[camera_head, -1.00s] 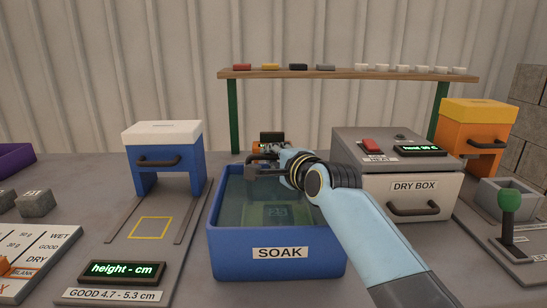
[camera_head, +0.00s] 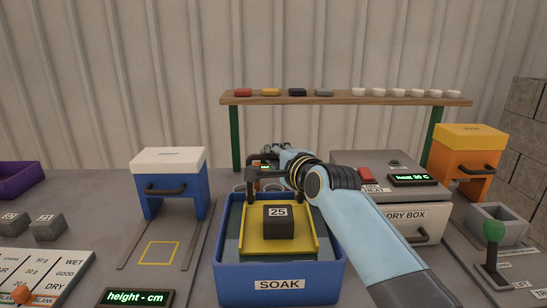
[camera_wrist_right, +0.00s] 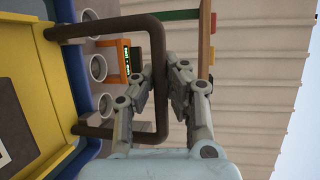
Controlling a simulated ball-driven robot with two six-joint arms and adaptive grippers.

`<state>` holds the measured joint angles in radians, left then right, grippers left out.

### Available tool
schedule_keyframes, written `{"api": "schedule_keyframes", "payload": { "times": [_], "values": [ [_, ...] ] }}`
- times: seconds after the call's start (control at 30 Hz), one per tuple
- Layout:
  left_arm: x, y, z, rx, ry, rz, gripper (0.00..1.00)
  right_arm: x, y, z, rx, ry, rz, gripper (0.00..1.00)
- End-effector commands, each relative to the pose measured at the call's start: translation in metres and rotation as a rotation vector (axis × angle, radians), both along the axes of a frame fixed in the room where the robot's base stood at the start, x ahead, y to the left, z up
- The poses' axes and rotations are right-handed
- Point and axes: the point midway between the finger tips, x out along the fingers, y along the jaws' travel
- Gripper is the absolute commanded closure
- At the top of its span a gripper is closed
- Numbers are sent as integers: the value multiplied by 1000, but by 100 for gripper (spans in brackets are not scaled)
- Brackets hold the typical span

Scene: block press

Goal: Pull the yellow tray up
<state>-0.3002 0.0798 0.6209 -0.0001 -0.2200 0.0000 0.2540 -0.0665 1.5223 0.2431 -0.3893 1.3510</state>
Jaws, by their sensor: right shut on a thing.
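The yellow tray (camera_head: 304,243) is at the top of the blue SOAK bin (camera_head: 279,295) in the head view, with a dark block marked 25 (camera_head: 278,222) on it. My right gripper (camera_head: 262,166) is at the tray's dark handle at the back of the bin. In the right wrist view, my right gripper (camera_wrist_right: 163,92) is shut on the handle bar (camera_wrist_right: 158,60), and the yellow tray (camera_wrist_right: 50,88) shows at the left. My left gripper is in neither view.
The dry box (camera_head: 385,210) stands right of the bin, partly behind my right arm. A blue press with a white top (camera_head: 168,158) stands at the left. A shelf (camera_head: 345,99) with coloured pieces and white cups spans the back.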

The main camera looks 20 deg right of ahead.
Motion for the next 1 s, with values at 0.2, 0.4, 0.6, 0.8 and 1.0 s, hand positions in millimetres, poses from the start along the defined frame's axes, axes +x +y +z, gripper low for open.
{"api": "schedule_keyframes", "payload": {
  "times": [0.2,0.4,0.6,0.8,1.0],
  "values": [
    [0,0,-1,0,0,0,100,-1,0,-4,-4,8,1,77],
    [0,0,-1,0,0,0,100,-1,0,-4,-3,8,1,64],
    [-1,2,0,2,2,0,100,-3,0,-3,-2,7,1,64],
    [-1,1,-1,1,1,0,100,-30,-4,0,-2,7,1,64],
    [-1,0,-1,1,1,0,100,-75,-9,8,-3,9,0,64]
  ]
}}
